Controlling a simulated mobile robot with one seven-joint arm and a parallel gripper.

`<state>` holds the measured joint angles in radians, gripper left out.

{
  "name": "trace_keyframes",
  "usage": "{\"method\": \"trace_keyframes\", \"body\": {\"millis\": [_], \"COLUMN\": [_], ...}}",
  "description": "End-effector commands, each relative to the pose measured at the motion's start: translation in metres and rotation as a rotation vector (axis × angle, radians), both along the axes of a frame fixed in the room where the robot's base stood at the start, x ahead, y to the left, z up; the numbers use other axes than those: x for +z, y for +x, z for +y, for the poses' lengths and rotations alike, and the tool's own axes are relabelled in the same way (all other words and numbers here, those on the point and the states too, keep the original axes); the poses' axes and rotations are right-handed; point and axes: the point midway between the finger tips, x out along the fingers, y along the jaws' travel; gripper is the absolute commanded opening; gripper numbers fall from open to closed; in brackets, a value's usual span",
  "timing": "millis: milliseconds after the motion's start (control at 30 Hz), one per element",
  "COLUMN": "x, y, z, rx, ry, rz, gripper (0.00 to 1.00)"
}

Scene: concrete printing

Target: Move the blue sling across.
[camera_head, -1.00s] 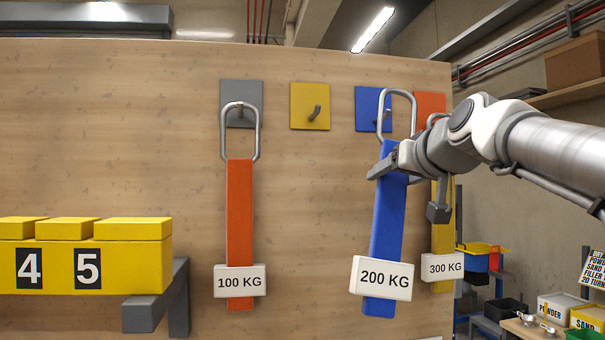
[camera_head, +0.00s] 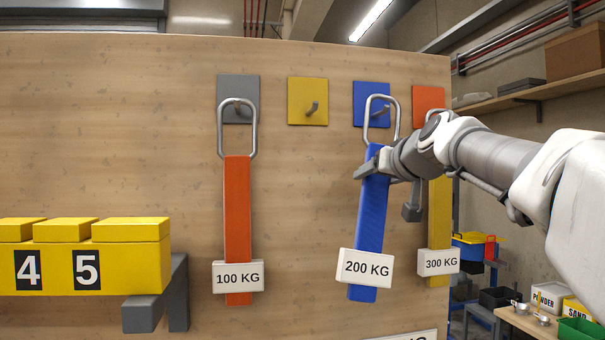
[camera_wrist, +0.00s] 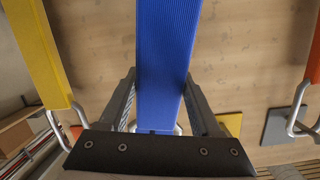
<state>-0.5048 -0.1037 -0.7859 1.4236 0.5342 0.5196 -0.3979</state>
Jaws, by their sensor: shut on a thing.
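The blue sling (camera_head: 372,215) has a metal loop at its top and a white 200 KG tag. My gripper (camera_head: 377,168) is shut on its strap just below the loop, and the wrist view shows the blue strap (camera_wrist: 166,60) between both fingers. The sling leans slightly, its lower end to the left. Its loop is in front of the blue hook plate (camera_head: 360,92); I cannot tell whether it is around the hook. The yellow hook plate (camera_head: 299,100), left of it, has a bare hook.
The orange 100 KG sling (camera_head: 238,200) hangs at the grey plate (camera_head: 233,88) on the left. The yellow 300 KG sling (camera_head: 439,215) hangs close on the right, below the orange plate (camera_head: 428,97). A yellow numbered block (camera_head: 130,262) sits on a bracket at lower left.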

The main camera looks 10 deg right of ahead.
Motion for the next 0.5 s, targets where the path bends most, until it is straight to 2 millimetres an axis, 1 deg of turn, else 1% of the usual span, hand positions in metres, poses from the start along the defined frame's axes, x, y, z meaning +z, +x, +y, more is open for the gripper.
{"method": "trace_keyframes", "body": {"millis": [100,200,500], "x": [0.002,-0.005,-0.013], "y": [0.007,0.012,0.019], "z": [0.001,0.000,0.000], "rx": [0.000,-0.001,-0.002], "ry": [-0.001,-0.001,0.000], "rz": [-0.002,-0.002,-0.004], "gripper": [0.00,0.00,0.00]}}
